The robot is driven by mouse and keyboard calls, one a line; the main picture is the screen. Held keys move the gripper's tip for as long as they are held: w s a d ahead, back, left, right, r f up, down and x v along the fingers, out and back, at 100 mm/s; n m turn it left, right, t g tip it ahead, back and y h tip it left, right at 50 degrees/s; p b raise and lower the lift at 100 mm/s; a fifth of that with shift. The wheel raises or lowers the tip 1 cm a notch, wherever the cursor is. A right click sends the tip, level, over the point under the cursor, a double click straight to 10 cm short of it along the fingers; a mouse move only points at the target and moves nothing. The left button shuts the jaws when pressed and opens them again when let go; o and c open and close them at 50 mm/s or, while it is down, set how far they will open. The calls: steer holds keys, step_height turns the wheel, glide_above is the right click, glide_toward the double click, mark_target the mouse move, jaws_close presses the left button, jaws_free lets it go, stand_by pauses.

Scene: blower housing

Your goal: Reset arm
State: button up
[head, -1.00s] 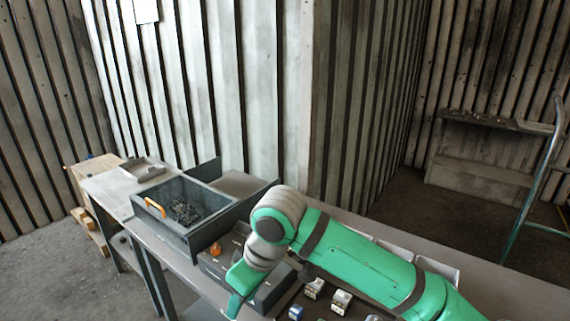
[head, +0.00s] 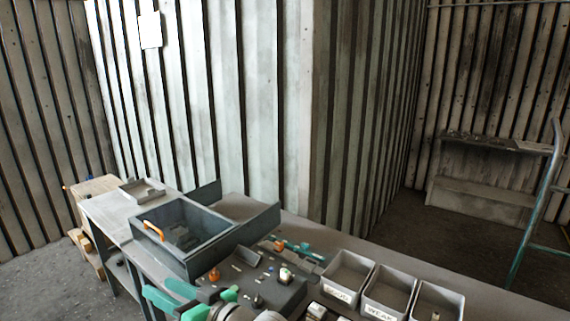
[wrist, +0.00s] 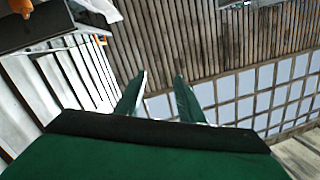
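My gripper (head: 158,288) shows low in the head view, in front of the workbench. Its green fingers point to the left there. In the wrist view my gripper (wrist: 161,76) has its two green fingers apart, with nothing between them. The fingers touch nothing that I can see. My arm is folded low at the bottom edge of the head view, mostly out of frame.
The workbench (head: 500,297) holds a dark open box (head: 160,247) with an orange handle, a dark fixture (head: 250,268) with small parts, and grey bins (head: 346,273), one labelled WEAK (head: 379,312). Floor at left is clear.

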steer(key=s+d+f+m+t+h, duration=0.5)
steer(key=d+f+m+h, duration=0.15)
steer(key=f, duration=0.45)
steer(key=s+d+f+m+t+h, duration=0.5)
steer(key=d+f+m, duration=0.2)
steer(key=f, duration=0.4)
steer(key=s+d+f+n+h, duration=0.1)
steer(key=s+d, duration=0.3)
steer(key=s, duration=0.5)
steer(key=s+d+f+n+g+h, duration=0.1)
steer(key=s+d+f+n, duration=0.1)
steer(key=s, duration=0.7)
steer(key=s+d+f+n+g+h, duration=0.1)
steer(key=s+d+f+n+h, duration=0.1)
steer(key=s+d, duration=0.4)
steer(key=s+f, duration=0.1)
steer(key=s, duration=0.1)
steer(key=shift+s+f, duration=0.35)
steer(key=shift+s, duration=0.05)
steer(key=shift+n, duration=0.25)
steer(key=shift+c, duration=0.5)
